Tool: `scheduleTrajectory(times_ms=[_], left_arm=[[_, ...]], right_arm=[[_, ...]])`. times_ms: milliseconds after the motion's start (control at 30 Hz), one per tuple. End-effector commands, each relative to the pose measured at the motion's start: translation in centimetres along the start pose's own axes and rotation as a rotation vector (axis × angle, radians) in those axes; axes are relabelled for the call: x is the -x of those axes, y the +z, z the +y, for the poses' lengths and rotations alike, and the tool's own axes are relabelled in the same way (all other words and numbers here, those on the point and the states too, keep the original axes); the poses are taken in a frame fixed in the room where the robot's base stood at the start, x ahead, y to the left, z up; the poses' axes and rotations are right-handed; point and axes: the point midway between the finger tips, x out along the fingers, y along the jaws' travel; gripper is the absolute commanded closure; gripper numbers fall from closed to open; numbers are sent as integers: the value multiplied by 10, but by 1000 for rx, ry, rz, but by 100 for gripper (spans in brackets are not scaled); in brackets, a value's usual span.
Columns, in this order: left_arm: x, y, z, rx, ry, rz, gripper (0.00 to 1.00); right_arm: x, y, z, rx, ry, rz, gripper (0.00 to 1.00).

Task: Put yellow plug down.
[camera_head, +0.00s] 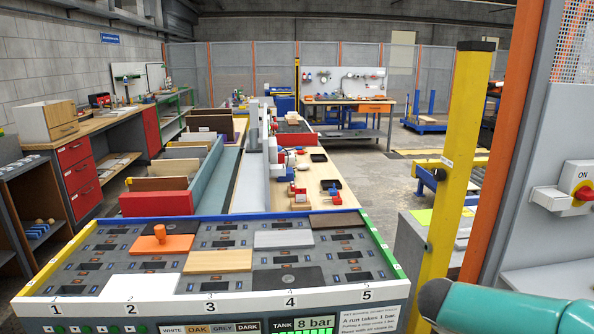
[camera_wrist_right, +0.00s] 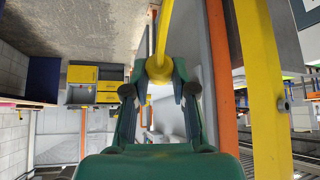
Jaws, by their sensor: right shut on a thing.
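In the right wrist view my right gripper (camera_wrist_right: 160,90) has its green fingers closed around a yellow plug (camera_wrist_right: 158,74). A yellow curved length, like a hose, runs up from the plug to the top of that view; I cannot tell for sure that it joins the plug. The plug is held clear of any surface I can see. In the head view only a teal part of my right arm shows at the bottom right, and the plug is not seen there. My left gripper is in neither view.
A panel (camera_head: 95,310) with columns numbered 1 to 5 stands in front, bearing orange, white, oak, grey and dark boards. A yellow post (camera_head: 452,180) and a grey cabinet with a red switch (camera_head: 583,193) stand on the right, near my arm. A long bench runs behind.

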Motion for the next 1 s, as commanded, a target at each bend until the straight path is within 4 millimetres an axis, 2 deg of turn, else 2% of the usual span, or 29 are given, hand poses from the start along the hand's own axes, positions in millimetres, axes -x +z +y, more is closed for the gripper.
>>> scheduleTrajectory(times_ms=[167, 267, 300, 400, 600, 800, 1000], left_arm=[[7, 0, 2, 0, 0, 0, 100], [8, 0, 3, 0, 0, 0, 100], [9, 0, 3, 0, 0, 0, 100], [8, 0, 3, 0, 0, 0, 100], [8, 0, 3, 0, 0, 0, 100], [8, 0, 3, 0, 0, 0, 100], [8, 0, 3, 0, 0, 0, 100]], right_arm=[[-16, 22, -25, 250, -189, -3, 100], [-19, 55, -43, 441, -337, -5, 100], [-18, 72, -49, 516, -397, -8, 100], [-12, 106, -59, 657, -512, -5, 100], [1, 150, -67, 827, -652, -4, 100], [11, 170, -72, 906, -716, -2, 100], [12, 171, -73, 911, -721, -2, 100]])
